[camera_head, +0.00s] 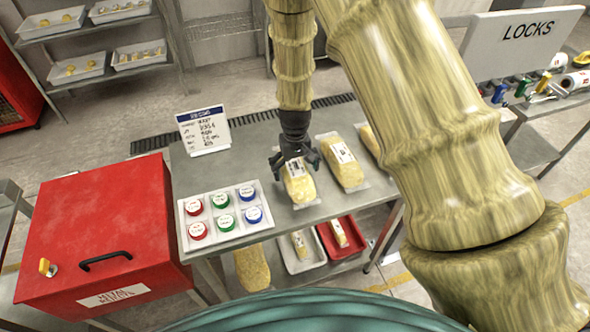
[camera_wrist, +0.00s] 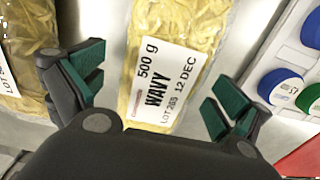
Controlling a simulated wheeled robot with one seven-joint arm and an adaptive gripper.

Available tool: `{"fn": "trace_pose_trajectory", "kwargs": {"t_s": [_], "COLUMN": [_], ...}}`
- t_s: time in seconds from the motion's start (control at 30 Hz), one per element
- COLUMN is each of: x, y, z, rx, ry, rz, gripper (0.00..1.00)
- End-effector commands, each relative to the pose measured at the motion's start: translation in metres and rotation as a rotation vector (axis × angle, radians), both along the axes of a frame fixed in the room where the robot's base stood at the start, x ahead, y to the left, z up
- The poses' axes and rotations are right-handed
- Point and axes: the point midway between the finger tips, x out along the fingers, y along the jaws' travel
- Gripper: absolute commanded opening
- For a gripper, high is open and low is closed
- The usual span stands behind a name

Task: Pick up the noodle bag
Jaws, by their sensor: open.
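A clear noodle bag (camera_head: 300,188) with yellow noodles and a white label lies on the grey metal table, leftmost of a row of similar bags. In the wrist view this noodle bag (camera_wrist: 175,50) shows a label reading "500 g WAVY 12 DEC LOT 265". My gripper (camera_head: 295,160) is just above its far end, fingers pointing down. In the wrist view my gripper (camera_wrist: 150,95) is open, with one green-padded finger on each side of the bag. I cannot tell whether the fingers touch it. A second bag (camera_head: 342,163) lies to the right.
A white tray of red, green and blue round pots (camera_head: 223,192) sits close left. A sign (camera_head: 204,128) stands at the table's back left. A red box (camera_head: 100,230) is further left. White (camera_head: 289,262) and red trays (camera_head: 323,246) are on the lower shelf.

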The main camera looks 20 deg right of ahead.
Motion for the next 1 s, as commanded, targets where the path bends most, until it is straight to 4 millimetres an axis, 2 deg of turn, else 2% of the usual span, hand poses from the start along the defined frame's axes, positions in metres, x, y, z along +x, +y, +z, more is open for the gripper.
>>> {"fn": "trace_pose_trajectory", "kwargs": {"t_s": [0.2, 0.47, 0.8, 1.0], "x": [0.0002, 0.0002, 0.0000, 0.0003], "y": [0.0000, 0.0000, 0.0000, 0.0000], "z": [-0.0105, -0.0116, -0.0116, -0.0110], "rx": [0.000, 0.000, 0.000, 0.000], "ry": [-0.001, -0.001, 0.000, -0.001], "rz": [-0.001, 0.000, 0.000, 0.000], "gripper": [1.00, 1.00, 0.38, 0.36]}}
